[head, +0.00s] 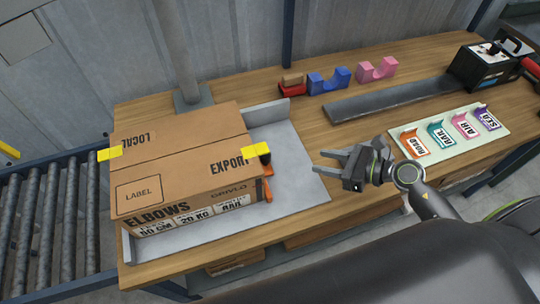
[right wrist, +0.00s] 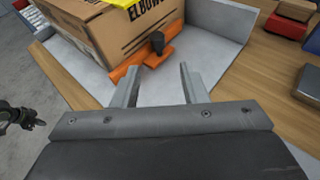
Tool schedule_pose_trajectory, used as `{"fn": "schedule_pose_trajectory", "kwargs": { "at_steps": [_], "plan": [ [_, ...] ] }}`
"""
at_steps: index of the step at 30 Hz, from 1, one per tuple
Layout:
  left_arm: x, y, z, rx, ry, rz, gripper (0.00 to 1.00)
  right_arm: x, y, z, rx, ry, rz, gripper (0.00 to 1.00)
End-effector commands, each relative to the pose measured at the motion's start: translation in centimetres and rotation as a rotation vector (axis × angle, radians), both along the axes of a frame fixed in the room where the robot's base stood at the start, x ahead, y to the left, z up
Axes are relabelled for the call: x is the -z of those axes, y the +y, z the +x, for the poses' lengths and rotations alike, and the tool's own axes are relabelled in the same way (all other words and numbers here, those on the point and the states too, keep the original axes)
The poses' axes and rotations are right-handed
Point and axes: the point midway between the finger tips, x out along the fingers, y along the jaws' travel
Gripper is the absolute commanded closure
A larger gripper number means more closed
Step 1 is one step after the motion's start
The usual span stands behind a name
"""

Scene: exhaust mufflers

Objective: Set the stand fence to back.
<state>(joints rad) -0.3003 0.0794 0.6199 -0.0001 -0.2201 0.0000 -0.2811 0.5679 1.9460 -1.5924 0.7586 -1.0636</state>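A grey metal stand (head: 300,180) lies on the wooden table with raised walls at its back and left. A large cardboard box (head: 185,165) marked ELBOWS sits on it. An orange fence (head: 267,190) with a black knob (head: 265,158) stands at the box's right side, partly hidden by it. The right wrist view also shows the orange fence (right wrist: 128,72) and black knob (right wrist: 157,43). My right gripper (head: 330,167) is open and empty, apart from the fence, to its right. A dark part of my left arm (right wrist: 15,117) shows at the right wrist view's left edge; its fingers are unclear.
A tray (head: 450,137) with several coloured labelled pieces lies at the right. Red, blue (head: 328,80) and pink (head: 377,69) cradles stand at the back. A dark flat bar (head: 390,98) lies before them. A roller conveyor (head: 50,225) is at the left.

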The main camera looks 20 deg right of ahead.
Motion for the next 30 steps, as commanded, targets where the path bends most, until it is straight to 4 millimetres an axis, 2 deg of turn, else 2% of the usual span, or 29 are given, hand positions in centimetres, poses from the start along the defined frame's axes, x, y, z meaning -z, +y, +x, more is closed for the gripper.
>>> {"fn": "schedule_pose_trajectory", "kwargs": {
  "at_steps": [5, 11, 30],
  "plan": [
    [-0.2, 0.0, 0.0, 0.0, -0.001, 0.0, 1.0, 0.8, 0.1, -0.2, -0.044, 0.005, -0.061, 0.6],
    [-0.8, 0.0, 0.1, 0.0, -0.001, 0.001, 1.0, 1.4, 1.5, 1.1, -0.041, 0.005, -0.053, 0.6],
    [-3.5, 0.1, 0.1, 0.001, -0.001, 0.001, 1.0, 5.7, 9.3, 8.3, -0.041, 0.008, -0.053, 0.6]
  ]
}}
